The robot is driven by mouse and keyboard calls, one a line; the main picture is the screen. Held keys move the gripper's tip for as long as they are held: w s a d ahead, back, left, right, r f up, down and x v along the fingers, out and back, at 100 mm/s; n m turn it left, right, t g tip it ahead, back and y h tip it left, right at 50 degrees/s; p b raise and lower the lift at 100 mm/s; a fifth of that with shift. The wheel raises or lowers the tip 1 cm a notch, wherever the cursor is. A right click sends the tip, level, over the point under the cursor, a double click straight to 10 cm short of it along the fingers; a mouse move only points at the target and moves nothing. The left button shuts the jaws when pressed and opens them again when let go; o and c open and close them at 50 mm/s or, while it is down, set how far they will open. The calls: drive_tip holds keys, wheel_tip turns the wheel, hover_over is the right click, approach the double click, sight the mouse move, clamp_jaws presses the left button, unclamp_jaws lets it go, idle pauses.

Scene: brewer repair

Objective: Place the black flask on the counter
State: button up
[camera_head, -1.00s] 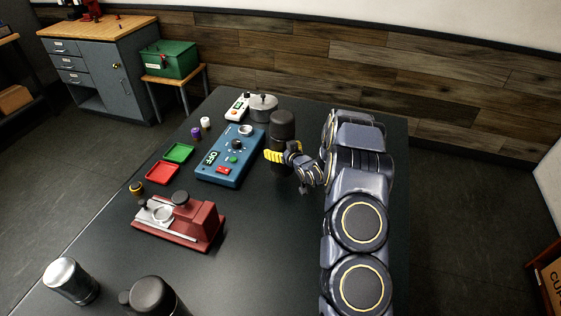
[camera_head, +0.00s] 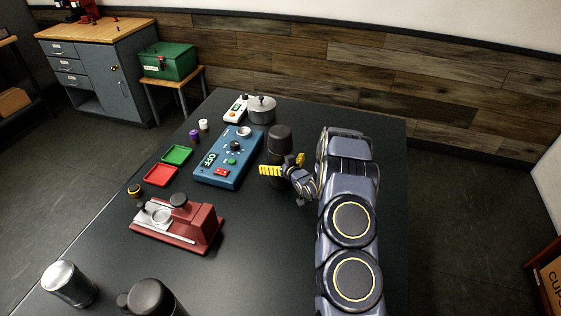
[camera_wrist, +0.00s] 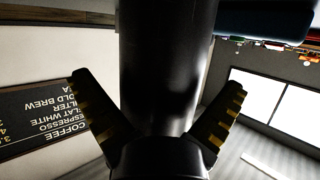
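The black flask (camera_head: 280,142) is upright beside the right side of the blue device, and its base looks to be on the dark counter (camera_head: 255,235). My gripper (camera_head: 284,166) is at the flask's lower body, with its yellow-padded fingers spread wide on either side. In the wrist view the dark flask body (camera_wrist: 165,60) fills the middle between my splayed fingers (camera_wrist: 160,112). Gaps show beside the flask there, and the fingers do not appear closed on it. The flask's base is partly hidden by a finger.
Green (camera_head: 177,155) and red (camera_head: 161,175) trays, a red machine (camera_head: 185,222), a silver canister (camera_head: 70,284) and a black-topped vessel (camera_head: 150,298) are left. The middle front is clear.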

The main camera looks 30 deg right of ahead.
drive_tip(key=shift+s+r, duration=0.1)
drive_tip(key=shift+r, duration=0.05)
drive_tip(key=d+v, duration=0.1)
drive_tip(key=v, duration=1.1)
drive_tip(key=s+a+r+n+g, duration=0.1)
drive_tip(key=s+a+r+g, duration=0.6)
drive_tip(key=a+r+g, duration=0.15)
drive_tip(key=s+a+r+g, duration=0.2)
drive_tip(key=s+a+r, duration=0.1)
drive_tip(key=s, duration=0.6)
drive_tip(key=s+a+r+g, duration=0.2)
drive_tip(key=s+a+r, duration=0.2)
drive_tip(key=s, duration=0.4)
drive_tip(key=s+a+r+g+y, duration=0.1)
drive_tip(key=s+a+r+g, duration=0.2)
drive_tip(key=s, duration=0.6)
drive_tip(key=a, duration=0.2)
drive_tip(key=shift+s+a+r, duration=0.3)
drive_tip(key=shift+s+a, duration=0.05)
